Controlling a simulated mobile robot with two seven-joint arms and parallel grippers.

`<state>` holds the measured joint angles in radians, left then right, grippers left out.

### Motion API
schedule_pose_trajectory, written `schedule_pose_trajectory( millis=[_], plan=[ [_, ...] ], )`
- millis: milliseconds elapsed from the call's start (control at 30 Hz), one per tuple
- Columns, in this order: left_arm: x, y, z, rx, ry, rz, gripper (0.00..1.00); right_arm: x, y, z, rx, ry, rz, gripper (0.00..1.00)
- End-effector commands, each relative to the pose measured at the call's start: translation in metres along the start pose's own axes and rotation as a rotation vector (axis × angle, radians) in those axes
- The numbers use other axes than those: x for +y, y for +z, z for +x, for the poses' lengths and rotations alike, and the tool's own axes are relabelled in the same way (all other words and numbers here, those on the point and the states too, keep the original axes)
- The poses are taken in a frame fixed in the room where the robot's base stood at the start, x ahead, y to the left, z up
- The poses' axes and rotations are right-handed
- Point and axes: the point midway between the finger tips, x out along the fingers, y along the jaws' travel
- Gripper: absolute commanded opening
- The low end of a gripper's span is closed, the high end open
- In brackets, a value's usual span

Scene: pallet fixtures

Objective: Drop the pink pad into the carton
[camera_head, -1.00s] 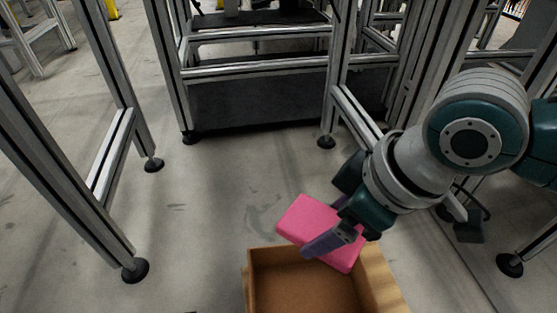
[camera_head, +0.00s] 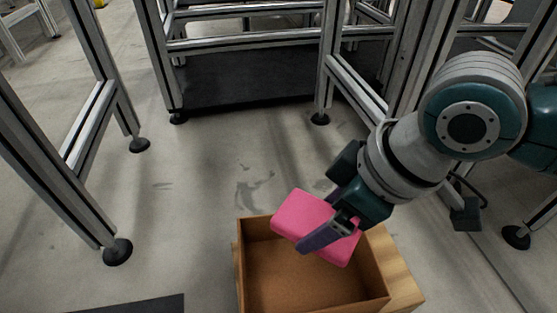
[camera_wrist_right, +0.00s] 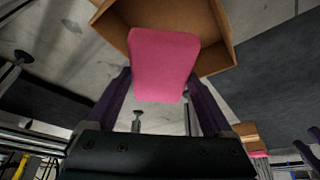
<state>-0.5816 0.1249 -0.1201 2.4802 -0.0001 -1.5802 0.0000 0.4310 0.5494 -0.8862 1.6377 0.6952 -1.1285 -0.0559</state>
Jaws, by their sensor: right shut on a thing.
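The pink pad (camera_head: 305,218) is held by my right gripper (camera_head: 330,228), whose dark purple fingers close on it. The pad is tilted and overlaps the far right part of the carton's opening in the head view. The open brown carton (camera_head: 240,262) stands below, empty as far as its inside shows. In the right wrist view the pad (camera_wrist_right: 163,62) sits between the two fingers, with the carton (camera_wrist_right: 222,52) behind it.
Metal frames with black feet stand at the left (camera_head: 95,150) and at the back (camera_head: 240,45). A dark flat thing (camera_head: 150,304) shows at the bottom left.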

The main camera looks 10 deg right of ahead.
Motion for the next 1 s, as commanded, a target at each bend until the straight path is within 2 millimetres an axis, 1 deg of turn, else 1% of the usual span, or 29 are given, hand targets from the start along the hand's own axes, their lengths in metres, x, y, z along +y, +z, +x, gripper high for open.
schedule_pose_trajectory(
  millis=[33,133,167,367,467,567,800,900,1000],
  plan=[
    [0.000,0.000,0.000,0.000,-0.001,0.001,1.00,0.000,0.000,0.000,0.000,0.000,0.000,0.87],
    [0.000,0.000,0.000,0.000,-0.001,0.001,1.00,0.000,0.000,0.000,0.000,0.001,0.000,0.98],
    [0.000,0.000,0.000,0.000,-0.001,0.001,1.00,0.000,0.000,0.000,0.000,0.001,0.000,1.00],
    [0.000,-0.001,-0.001,0.001,-0.001,0.001,1.00,0.000,0.000,-0.001,0.000,0.000,0.000,1.00],
    [0.000,-0.002,-0.006,0.001,0.000,0.000,1.00,0.000,-0.001,-0.006,0.000,0.001,0.000,1.00],
    [-0.001,-0.006,-0.019,0.001,0.001,-0.001,1.00,0.001,-0.002,-0.020,0.000,0.001,0.000,1.00],
    [-0.001,-0.020,-0.061,0.002,0.005,-0.007,1.00,0.000,-0.003,-0.066,-0.001,0.001,0.000,1.00],
    [-0.001,-0.025,-0.074,0.003,0.007,-0.009,1.00,0.000,-0.003,-0.082,-0.001,0.000,0.000,1.00],
    [-0.001,-0.028,-0.084,0.003,0.007,-0.009,1.00,0.001,-0.002,-0.093,-0.001,0.001,0.000,1.00]
  ],
)
